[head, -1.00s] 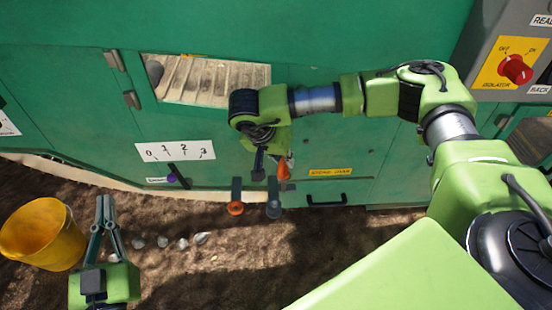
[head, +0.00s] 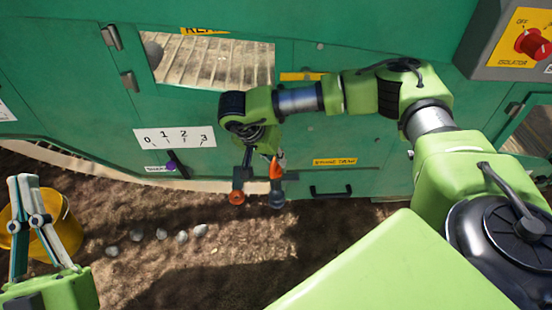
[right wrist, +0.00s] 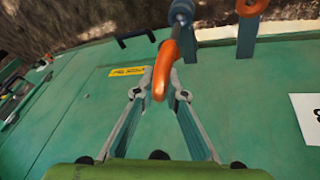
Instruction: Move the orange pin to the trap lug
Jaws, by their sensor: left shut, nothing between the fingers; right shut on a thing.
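The orange pin (head: 276,168) is in my right gripper, in front of the green machine. In the right wrist view its curved orange handle (right wrist: 162,78) lies between the fingertips of my right gripper (right wrist: 160,92). The pin's far end reaches toward a dark round-ended lug (head: 277,200); I cannot tell whether it is in the lug's hole. Another lug with an orange ring (head: 236,197) hangs just left of it. A "stone trap" label (head: 335,161) is to the right. My left gripper (head: 25,181) is shut and empty at the far left.
A yellow bucket (head: 62,225) stands behind my left gripper. Several pale stones (head: 160,234) lie on the soil. A black handle (head: 330,191) is right of the lugs. A numbered scale (head: 175,138) with a purple-knobbed lever (head: 172,167) is left.

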